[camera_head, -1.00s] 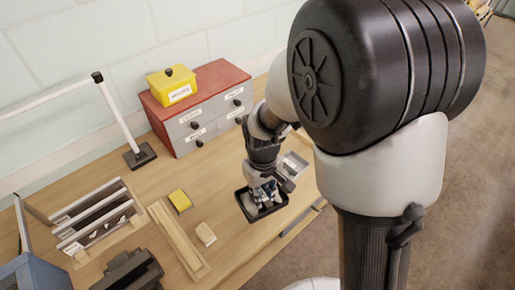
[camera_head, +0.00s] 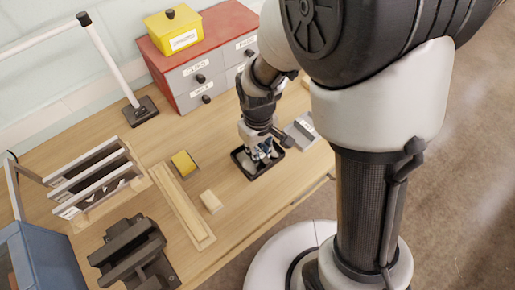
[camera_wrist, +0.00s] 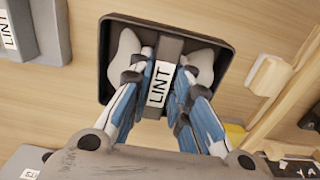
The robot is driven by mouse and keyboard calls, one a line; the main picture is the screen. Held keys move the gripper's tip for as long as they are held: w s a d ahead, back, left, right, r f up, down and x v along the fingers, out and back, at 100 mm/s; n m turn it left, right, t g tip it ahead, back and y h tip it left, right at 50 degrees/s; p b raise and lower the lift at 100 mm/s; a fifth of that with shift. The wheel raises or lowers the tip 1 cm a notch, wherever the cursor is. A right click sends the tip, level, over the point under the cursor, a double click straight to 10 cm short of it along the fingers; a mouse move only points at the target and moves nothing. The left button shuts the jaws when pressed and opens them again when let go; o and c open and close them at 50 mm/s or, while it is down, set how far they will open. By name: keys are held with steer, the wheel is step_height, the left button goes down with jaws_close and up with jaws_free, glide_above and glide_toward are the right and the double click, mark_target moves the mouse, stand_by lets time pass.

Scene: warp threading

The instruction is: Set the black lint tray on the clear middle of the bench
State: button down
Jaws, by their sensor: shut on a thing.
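The black lint tray (camera_head: 251,179) is a shallow square tray on the right part of the bench (camera_head: 225,235), near its front edge. In the wrist view the tray (camera_wrist: 104,60) shows pale grey lint on both sides of a grey central bar labelled LINT (camera_wrist: 158,84). My gripper (camera_head: 262,154) reaches down into the tray. In the wrist view my gripper (camera_wrist: 163,75) has its blue-padded fingers on either side of the bar, shut on it. I cannot tell whether the tray touches the bench or hangs slightly above it.
A grey plate (camera_head: 302,130) lies close right of the tray. Left are a cream block (camera_head: 211,201), a yellow sponge-like block (camera_head: 184,163), a wooden channel (camera_head: 180,205), a black fixture (camera_head: 135,255) and a slatted rack (camera_head: 90,180). A red-topped drawer unit (camera_head: 210,65) stands behind.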

steer(key=shift+w+f+b, duration=0.1)
steer(key=shift+f+b, duration=0.75)
steer(key=shift+f, duration=1.95)
steer(key=shift+f, duration=0.1)
steer(key=c, duration=1.5)
jaws_free()
